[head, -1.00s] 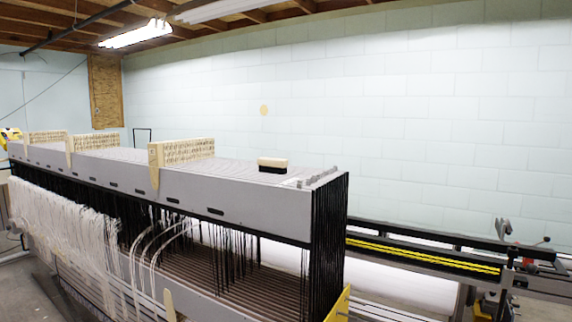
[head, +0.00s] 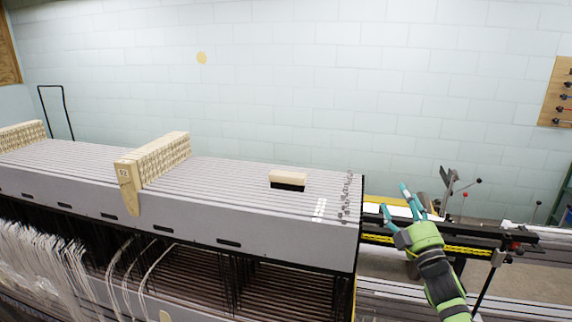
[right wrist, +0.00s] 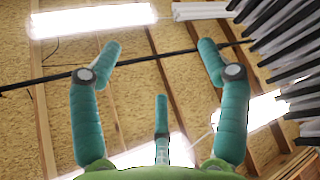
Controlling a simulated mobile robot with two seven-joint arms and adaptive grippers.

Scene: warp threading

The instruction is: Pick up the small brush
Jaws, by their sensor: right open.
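The small brush (head: 288,180) has a pale wooden back and dark bristles. In the head view it sits on the grey slatted top of the loom (head: 225,180), toward the right end. My right gripper (head: 405,202), green with teal fingers, is to the right of the loom's end, apart from the brush. It is open and empty. In the right wrist view its teal fingers (right wrist: 160,75) are spread against the ceiling, and the brush does not show there. My left gripper is not in view.
Small metal hooks (head: 347,195) line the right end. Yellow-marked rails (head: 455,246) lie behind my right gripper. The loom top around the brush is clear.

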